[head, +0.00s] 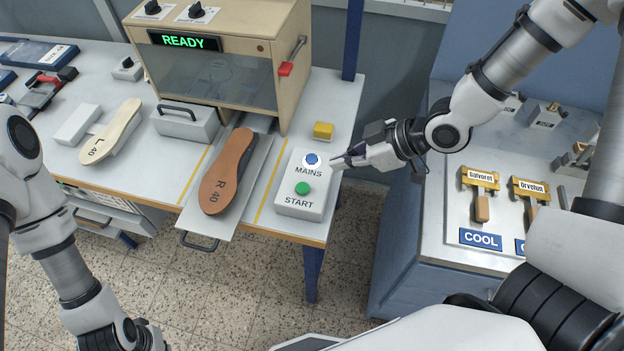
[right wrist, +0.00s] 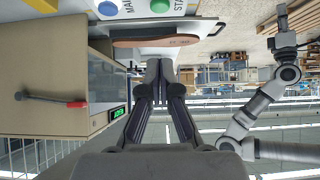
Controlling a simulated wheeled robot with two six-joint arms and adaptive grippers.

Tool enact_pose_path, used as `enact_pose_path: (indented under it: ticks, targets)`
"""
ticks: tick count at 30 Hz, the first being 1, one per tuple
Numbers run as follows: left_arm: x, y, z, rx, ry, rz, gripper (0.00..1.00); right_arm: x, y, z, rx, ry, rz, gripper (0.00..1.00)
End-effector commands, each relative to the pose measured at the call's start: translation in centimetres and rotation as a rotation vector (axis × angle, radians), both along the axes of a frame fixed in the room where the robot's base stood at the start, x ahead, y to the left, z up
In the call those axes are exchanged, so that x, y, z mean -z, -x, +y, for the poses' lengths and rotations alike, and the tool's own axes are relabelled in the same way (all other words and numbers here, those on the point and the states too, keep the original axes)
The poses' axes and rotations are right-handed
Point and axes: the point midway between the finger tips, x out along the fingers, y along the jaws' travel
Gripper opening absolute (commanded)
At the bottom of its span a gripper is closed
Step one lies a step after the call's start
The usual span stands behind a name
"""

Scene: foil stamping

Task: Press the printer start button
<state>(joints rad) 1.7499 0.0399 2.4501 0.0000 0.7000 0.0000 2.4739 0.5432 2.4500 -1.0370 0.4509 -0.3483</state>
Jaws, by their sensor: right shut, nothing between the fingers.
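The printer (head: 215,55) is a wooden cabinet with a clear front and a green READY display (head: 183,41). Its control box (head: 305,205) stands on the table to the right of the brown insole. The box has a blue MAINS button (head: 311,160) and a green START button (head: 302,188); the green button also shows in the right wrist view (right wrist: 159,6). My right gripper (head: 335,164) is shut and empty, with its tips close to the box's right edge by the blue button. Contact cannot be told. My left arm is at the left, its gripper out of view.
A brown insole marked R 40 (head: 227,172) lies on a pulled-out tray (head: 205,223). A pale insole marked L 40 (head: 112,130) lies further left. A yellow block (head: 323,130) sits behind the control box. A bench with stamps (head: 480,190) stands at right, across a floor gap.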

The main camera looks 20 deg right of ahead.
Motion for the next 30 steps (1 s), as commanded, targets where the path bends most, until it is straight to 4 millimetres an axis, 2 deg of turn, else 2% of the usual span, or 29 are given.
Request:
enact_pose_path:
  ticks: [12,15,20,30]
  targets:
    - [-1.2,0.0,0.0,0.000,0.000,0.000,0.00,5.8,-3.2,5.2,-0.006,0.001,0.006,0.00]
    - [-1.7,0.0,0.0,0.000,0.000,0.000,0.00,7.6,-3.2,5.1,0.000,-0.002,0.007,0.00]
    - [-2.0,0.0,0.0,0.000,0.000,0.000,0.00,9.2,-3.3,5.1,-0.001,-0.003,0.004,0.00]
    - [-1.9,0.0,0.0,0.000,0.000,0.000,0.00,9.6,-3.3,5.1,-0.001,-0.001,0.002,0.00]
